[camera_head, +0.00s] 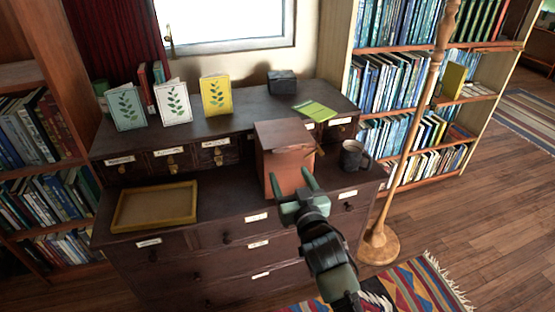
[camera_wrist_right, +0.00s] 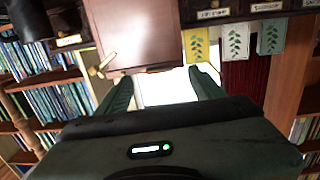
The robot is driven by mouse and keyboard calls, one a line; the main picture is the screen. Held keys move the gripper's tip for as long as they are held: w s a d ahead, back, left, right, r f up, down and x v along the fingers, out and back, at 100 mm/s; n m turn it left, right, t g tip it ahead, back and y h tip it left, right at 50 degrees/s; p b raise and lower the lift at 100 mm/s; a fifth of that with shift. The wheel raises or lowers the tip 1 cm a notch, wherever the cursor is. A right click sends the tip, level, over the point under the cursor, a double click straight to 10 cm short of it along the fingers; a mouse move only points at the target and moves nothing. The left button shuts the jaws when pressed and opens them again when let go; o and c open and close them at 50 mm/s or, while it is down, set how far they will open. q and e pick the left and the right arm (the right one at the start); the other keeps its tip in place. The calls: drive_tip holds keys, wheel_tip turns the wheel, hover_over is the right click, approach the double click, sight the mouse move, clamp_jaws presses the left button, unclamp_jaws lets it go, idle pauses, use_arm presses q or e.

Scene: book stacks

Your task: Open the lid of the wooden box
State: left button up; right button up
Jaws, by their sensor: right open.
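The wooden box (camera_head: 284,172) is reddish brown and stands upright on the dark cabinet. Its lid (camera_head: 283,133) lies flat across the top and looks closed. A small brass-coloured piece shows at the box's right side. In the right wrist view the box (camera_wrist_right: 138,30) fills the upper middle, with a pale peg-like piece (camera_wrist_right: 103,66) at its corner. My right gripper (camera_head: 290,175) is open and empty, its green fingers in front of the box's lower front in the head view. Whether they touch it, I cannot tell. My left gripper is out of view.
A dark mug (camera_head: 352,156) stands close right of the box. A yellow-rimmed tray (camera_head: 122,218) lies to the left. Leaf-print cards (camera_head: 173,102), a green booklet (camera_head: 314,111) and a small dark box (camera_head: 282,82) are on the upper shelf. A wooden pole (camera_head: 411,140) stands right.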

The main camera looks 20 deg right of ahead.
sight(282, 152)
drive_tip(key=w, duration=0.2)
drive_tip(key=w+r, duration=0.1)
drive_tip(key=w, duration=0.4)
drive_tip(key=shift+w+d+r, duration=0.2)
drive_tip(key=shift+w+d, duration=0.05)
drive_tip(key=shift+w, duration=0.1)
clamp_jaws()
